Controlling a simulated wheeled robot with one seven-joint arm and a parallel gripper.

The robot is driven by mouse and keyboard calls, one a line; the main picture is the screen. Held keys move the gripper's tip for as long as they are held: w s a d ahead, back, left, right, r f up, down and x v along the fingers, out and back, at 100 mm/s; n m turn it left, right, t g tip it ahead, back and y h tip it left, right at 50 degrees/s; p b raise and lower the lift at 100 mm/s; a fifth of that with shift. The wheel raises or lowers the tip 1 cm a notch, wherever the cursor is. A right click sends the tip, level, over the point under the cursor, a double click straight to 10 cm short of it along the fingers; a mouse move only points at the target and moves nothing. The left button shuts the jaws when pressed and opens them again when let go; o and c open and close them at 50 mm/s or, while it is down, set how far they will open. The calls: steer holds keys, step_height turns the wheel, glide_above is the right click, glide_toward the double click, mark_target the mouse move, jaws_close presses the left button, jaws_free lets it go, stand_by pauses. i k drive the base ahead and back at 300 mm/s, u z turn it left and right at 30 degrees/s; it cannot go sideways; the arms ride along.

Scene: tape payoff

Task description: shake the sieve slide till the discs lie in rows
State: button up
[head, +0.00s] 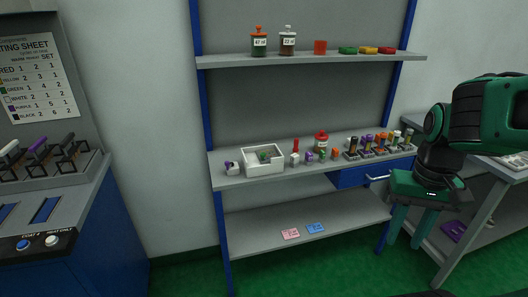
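I cannot make out a sieve slide or discs in rows for certain in the head view. My gripper (407,232) points down at the right, in front of the shelf unit's right end. Its two green fingers are apart, with nothing seen between them.
A white open box (263,170) with something green inside stands on the middle shelf (232,182). A blue lever console (40,215) is at left; a grey table (487,205) at right.

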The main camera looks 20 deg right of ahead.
mark_target(262, 156)
steer(key=i, duration=1)
